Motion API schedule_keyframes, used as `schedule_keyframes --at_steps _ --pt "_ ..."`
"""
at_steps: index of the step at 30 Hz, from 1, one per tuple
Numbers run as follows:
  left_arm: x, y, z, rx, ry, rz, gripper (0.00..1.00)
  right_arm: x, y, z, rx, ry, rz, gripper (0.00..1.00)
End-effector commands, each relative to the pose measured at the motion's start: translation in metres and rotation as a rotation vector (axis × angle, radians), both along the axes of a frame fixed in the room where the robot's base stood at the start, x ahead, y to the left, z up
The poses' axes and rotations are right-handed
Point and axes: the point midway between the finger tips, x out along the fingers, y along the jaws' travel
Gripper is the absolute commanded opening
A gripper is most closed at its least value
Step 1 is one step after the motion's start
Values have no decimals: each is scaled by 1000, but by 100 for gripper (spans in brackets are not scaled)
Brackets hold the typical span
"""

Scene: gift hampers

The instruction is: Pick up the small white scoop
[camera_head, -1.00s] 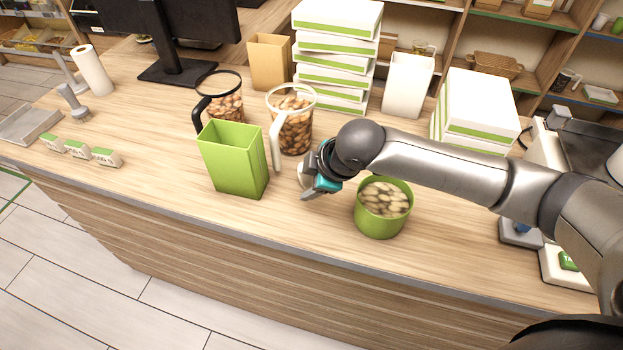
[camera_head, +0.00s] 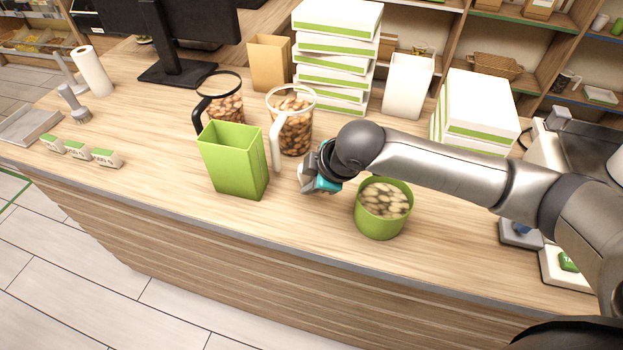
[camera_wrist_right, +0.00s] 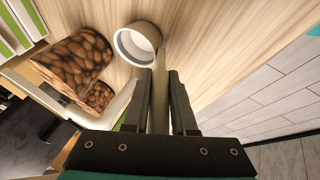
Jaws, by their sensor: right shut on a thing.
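The small white scoop (camera_wrist_right: 126,46) lies on the wooden counter in the right wrist view, its round cup facing up and its handle running back between my fingers. My right gripper (camera_wrist_right: 160,75) is shut on that handle. In the head view my right gripper (camera_head: 308,186) is low over the counter, between the green box and the green pot, and mostly hides the scoop. My left gripper is not in view.
A tall green box (camera_head: 232,160) stands left of my right gripper, and a green pot (camera_head: 381,222) of pale pieces stands right. A white-handled jug of nuts (camera_head: 296,130) stands behind. White boxes (camera_head: 335,52) are stacked at the back. The counter's front strip is clear.

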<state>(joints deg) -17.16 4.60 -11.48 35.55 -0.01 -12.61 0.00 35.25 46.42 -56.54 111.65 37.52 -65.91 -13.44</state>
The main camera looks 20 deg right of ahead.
Motion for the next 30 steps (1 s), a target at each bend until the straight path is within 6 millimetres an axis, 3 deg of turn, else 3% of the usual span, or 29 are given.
schedule_keyframes --at_steps 17,23,30 --pt "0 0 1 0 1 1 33 1 0 9 0 -2 0 0" --pt "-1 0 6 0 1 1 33 1 0 40 2 -5 1 0" --pt "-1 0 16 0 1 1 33 2 0 110 2 -9 0 0"
